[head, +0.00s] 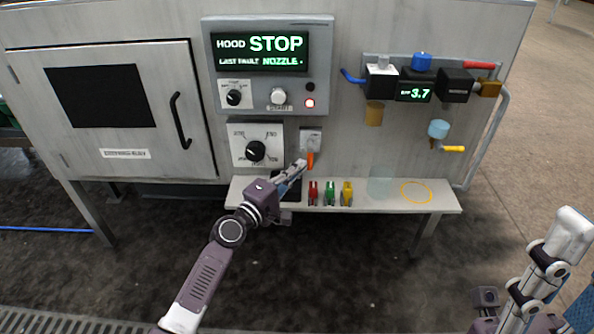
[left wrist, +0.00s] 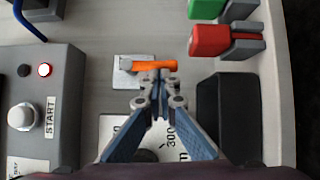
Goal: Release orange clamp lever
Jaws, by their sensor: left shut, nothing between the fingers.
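The orange clamp lever (head: 310,160) sits on a small pale plate (head: 311,138) on the machine's front panel, below the start knob. In the head view it hangs downward. In the left wrist view the lever (left wrist: 155,65) shows as an orange bar crossing the picture just past my fingertips. My left gripper (head: 301,166) is shut and empty, its tips close beside the lever; I cannot tell whether they touch it. The closed fingertips (left wrist: 160,84) also show in the left wrist view.
A dial (head: 255,151) is left of the lever. Red (head: 313,194), green (head: 330,194) and yellow (head: 347,193) clips stand on the shelf (head: 450,199) below. A translucent cylinder (head: 380,182) and a yellow ring (head: 416,191) are farther right. The display (head: 262,51) reads HOOD STOP.

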